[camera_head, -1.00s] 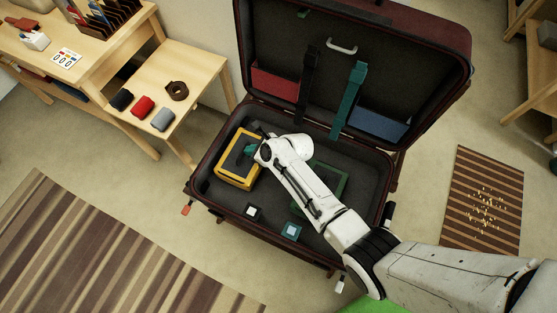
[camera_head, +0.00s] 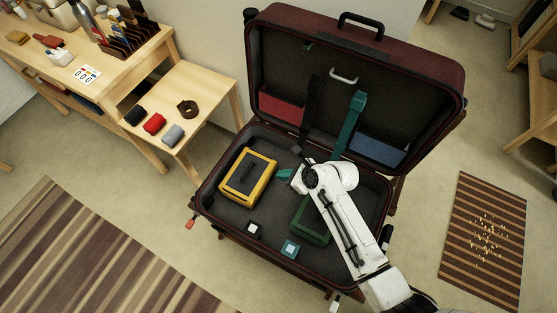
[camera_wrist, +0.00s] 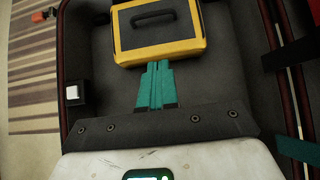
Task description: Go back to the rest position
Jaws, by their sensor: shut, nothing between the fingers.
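My gripper (camera_head: 285,174) has teal fingers and is over the open suitcase (camera_head: 208,197), to the right of the yellow case. In the wrist view its fingers (camera_wrist: 156,86) are together, with nothing between them. The yellow case (camera_head: 247,178) has a dark top and a handle, and lies in the left part of the suitcase's base. It also shows in the wrist view (camera_wrist: 157,56), just beyond my fingertips. My white arm reaches in from the lower right and hides part of a green frame-like object (camera_head: 309,236) in the suitcase.
The raised lid holds a red panel (camera_head: 281,108), a blue panel (camera_head: 379,149) and a teal strap (camera_head: 347,123). A wooden bench (camera_head: 205,90) with rolled items stands at left. A striped rug (camera_head: 75,250) lies lower left, a striped mat (camera_head: 484,238) at right.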

